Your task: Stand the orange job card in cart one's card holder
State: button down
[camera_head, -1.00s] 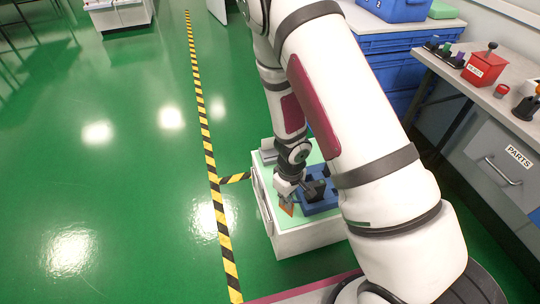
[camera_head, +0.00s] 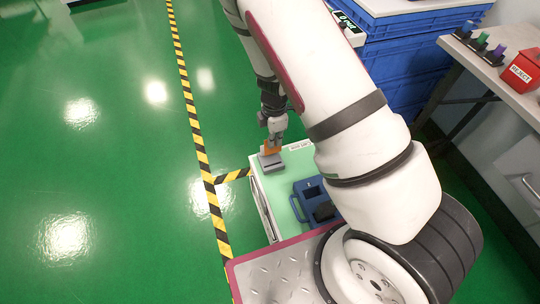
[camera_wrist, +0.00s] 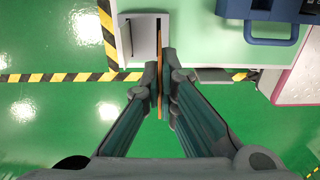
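My gripper (camera_head: 272,140) is shut on the orange job card (camera_head: 271,149), at the far left corner of the cart top (camera_head: 270,188). In the wrist view the card (camera_wrist: 160,108) is upright and edge-on between the two fingers (camera_wrist: 160,80). The grey card holder (camera_head: 271,164) sits on that corner, just below the card in the head view. In the wrist view the card's far end overlaps the right part of the holder (camera_wrist: 138,38). I cannot tell whether the card's lower edge is in the holder or above it.
A blue carrier (camera_head: 302,190) stands on the cart, right of the holder. Yellow-black floor tape (camera_head: 204,160) runs along the left, over open green floor. Blue crates (camera_head: 385,60) and a bench (camera_head: 500,85) with a red reject box (camera_head: 522,70) are at right.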

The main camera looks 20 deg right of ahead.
jog(key=shift+f+b, duration=2.7)
jog(key=shift+f, duration=2.1)
jog(key=shift+f, duration=0.15)
jog(key=c, duration=1.8)
grip_release()
